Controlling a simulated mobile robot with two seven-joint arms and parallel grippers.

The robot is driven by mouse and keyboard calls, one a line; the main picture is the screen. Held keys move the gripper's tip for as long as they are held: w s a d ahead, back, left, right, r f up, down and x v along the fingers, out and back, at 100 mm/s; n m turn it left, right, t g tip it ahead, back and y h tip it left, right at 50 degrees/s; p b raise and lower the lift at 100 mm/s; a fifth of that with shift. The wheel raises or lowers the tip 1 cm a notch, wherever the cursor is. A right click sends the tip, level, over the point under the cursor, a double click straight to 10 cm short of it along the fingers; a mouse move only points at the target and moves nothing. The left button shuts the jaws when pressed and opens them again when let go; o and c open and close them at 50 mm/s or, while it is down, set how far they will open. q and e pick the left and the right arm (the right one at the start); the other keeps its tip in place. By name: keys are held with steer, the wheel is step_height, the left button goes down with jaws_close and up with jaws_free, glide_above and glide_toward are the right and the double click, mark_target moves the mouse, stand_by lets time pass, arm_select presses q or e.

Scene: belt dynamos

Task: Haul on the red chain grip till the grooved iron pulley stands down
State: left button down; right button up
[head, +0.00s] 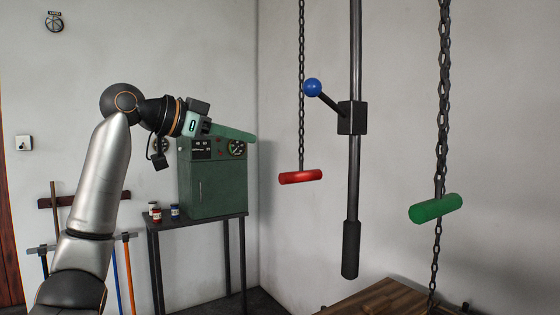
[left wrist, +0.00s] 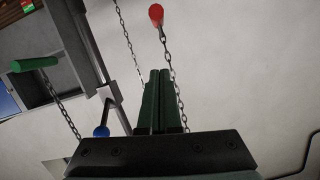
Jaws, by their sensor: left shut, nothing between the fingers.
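The red chain grip (head: 300,177) is a short red bar hanging level on a dark chain (head: 301,90) in the middle of the head view. In the left wrist view the red grip (left wrist: 156,14) shows near the top edge, beyond my fingertips. My left gripper (head: 253,138) points right, with its green fingers to the left of the chain and higher than the red grip. Its fingers (left wrist: 159,72) lie together, shut and empty, apart from the grip. The grooved iron pulley is not visible in either view. My right gripper is not in view.
A green grip (head: 436,209) hangs on another chain at the right. Between the chains stand a vertical rod (head: 355,180) and a blue-knobbed lever (head: 313,88). A green cabinet (head: 212,185) with small jars (head: 155,212) stands on a table behind my gripper. A wooden top (head: 375,300) lies below.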

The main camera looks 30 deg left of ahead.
arm_select(q)
steer(key=p, duration=0.3)
glide_above(279, 176)
steer(key=d, duration=0.1)
step_height(279, 176, down, 2)
steer(key=f, duration=0.3)
steer(key=shift+a+b, duration=0.3)
steer(key=shift+b, duration=0.05)
steer(key=shift+a+f, duration=0.1)
steer(key=shift+f, duration=0.6)
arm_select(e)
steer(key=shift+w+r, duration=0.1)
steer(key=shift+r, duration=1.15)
